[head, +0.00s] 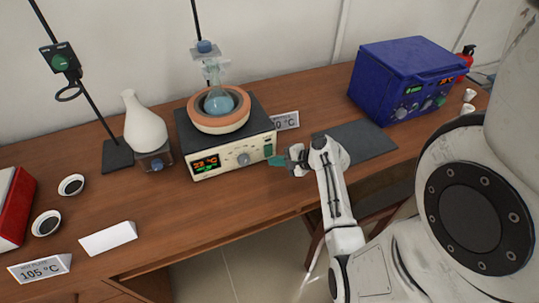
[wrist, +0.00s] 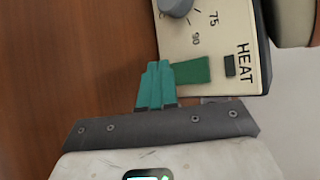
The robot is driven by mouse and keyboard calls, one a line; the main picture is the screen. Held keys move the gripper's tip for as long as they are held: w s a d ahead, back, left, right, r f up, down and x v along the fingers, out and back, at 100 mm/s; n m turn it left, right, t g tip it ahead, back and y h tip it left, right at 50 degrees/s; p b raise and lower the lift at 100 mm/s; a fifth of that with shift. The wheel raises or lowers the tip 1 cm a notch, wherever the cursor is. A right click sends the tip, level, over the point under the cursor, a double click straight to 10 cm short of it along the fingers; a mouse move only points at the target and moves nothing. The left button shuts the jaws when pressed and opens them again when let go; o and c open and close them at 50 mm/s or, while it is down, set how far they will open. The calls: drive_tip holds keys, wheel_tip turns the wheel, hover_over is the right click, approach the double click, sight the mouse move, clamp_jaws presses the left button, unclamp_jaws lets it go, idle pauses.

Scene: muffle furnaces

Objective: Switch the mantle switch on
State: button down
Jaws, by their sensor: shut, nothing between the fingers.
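The heating mantle (head: 232,170) is a cream box with a dark top, a lit display (head: 205,163) and a grey knob (head: 243,160). A green switch (head: 268,150) sits at the right end of its front panel. In the wrist view the green switch (wrist: 192,71) lies beside a small dark rectangle (wrist: 230,65) and the word HEAT. My gripper (head: 278,161) is in front of that end of the panel. Its teal fingertips (wrist: 153,82) are shut and empty, at the edge of the green switch. I cannot tell whether they touch it, or the switch's position.
A round flask (head: 220,102) sits in the mantle's bowl. A dark mat (head: 365,142) and a blue furnace (head: 405,75) are to the right. A white flask (head: 145,125), a stand (head: 117,155) and small dishes (head: 46,223) are to the left. The table front has free room.

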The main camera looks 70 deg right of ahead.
drive_tip(key=shift+w+d, duration=0.1)
drive_tip(key=shift+w+d, duration=0.2)
drive_tip(key=shift+d, duration=0.05)
drive_tip(key=shift+w+d+f, duration=0.1)
drive_tip(key=shift+w+d, duration=0.1)
drive_tip(key=shift+d, duration=0.05)
idle(0.9)
drive_tip(key=shift+s+a, duration=0.1)
drive_tip(key=shift+a, duration=0.05)
drive_tip(key=shift+s+a+p, duration=0.4)
drive_tip(key=shift+a+p, duration=0.05)
drive_tip(key=shift+p, duration=0.15)
drive_tip(key=shift+s+a+r+p, duration=0.2)
drive_tip(key=shift+s+a+p, duration=0.25)
drive_tip(key=shift+a+p, duration=0.05)
drive_tip(key=shift+s+a+r+p, duration=0.2)
drive_tip(key=shift+s+a+p, duration=0.2)
drive_tip(key=shift+a+p, duration=0.1)
drive_tip(key=shift+s+a+p, duration=0.65)
drive_tip(key=shift+s+a, duration=0.1)
drive_tip(key=shift+a, duration=0.15)
